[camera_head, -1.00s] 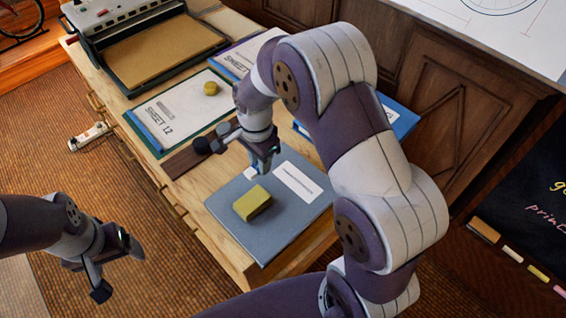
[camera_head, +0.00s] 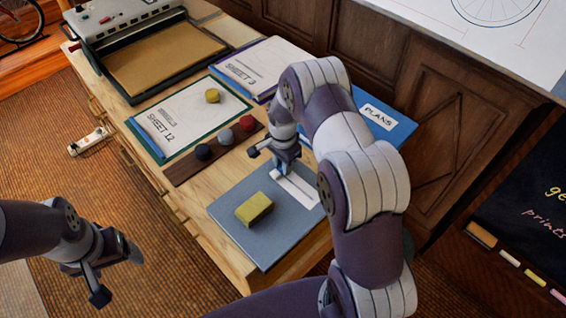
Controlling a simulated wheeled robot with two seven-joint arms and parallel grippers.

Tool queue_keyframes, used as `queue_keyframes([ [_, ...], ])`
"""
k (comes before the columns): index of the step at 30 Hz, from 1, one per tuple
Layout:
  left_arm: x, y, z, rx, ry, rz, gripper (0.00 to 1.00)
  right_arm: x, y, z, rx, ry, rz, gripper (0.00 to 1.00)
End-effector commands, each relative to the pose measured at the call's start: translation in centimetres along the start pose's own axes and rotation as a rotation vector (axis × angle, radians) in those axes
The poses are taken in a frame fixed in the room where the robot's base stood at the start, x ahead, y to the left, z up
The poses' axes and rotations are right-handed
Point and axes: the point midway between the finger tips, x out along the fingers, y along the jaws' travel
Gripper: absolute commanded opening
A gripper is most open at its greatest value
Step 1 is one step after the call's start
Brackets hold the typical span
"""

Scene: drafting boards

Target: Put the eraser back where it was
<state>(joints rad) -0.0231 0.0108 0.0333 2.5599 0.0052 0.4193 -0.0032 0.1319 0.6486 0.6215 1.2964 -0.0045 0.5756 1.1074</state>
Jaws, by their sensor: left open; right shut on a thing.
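My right gripper (camera_head: 285,170) is shut over the upper part of the grey-blue folder (camera_head: 230,208), by its white label (camera_head: 297,190). The thing in its jaws is mostly hidden by the fingers, and I cannot tell whether it touches the folder. A yellow block (camera_head: 254,209) lies on the folder, to the lower left of the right gripper and apart from it. I cannot tell which of these is the eraser. My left gripper (camera_head: 118,272) is open and empty, off the desk at the lower left.
A blue Plans folder (camera_head: 395,128) is behind my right arm. A binding machine (camera_head: 160,55) stands at the back left.

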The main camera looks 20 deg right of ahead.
Motion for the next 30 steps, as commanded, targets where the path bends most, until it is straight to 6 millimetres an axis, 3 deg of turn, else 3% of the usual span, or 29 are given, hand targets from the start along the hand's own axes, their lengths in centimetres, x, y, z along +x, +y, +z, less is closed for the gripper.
queue_keyframes([
  [5,0.4,0.0,0.1,0.0,0.0,0.0,0.79,0.7,0.0,0.0,0.0,0.0,0.0,0.0],
  [6,0.4,0.0,0.1,0.0,0.0,0.0,0.79,0.6,0.0,0.0,0.0,0.0,0.0,0.33],
  [8,0.3,0.0,0.1,0.0,0.0,0.0,0.79,0.6,0.0,0.0,0.0,0.0,0.001,0.52],
  [23,0.3,0.0,0.0,0.0,0.0,0.0,0.79,0.8,0.3,0.2,-0.001,-0.004,0.009,0.52],
  [27,0.2,0.0,0.0,0.0,0.0,0.0,0.79,-0.6,0.2,0.1,-0.001,-0.003,0.006,0.52],
  [30,0.5,0.0,0.1,0.0,0.0,0.0,0.79,-3.2,0.1,0.1,0.0,0.0,0.001,0.52],
])
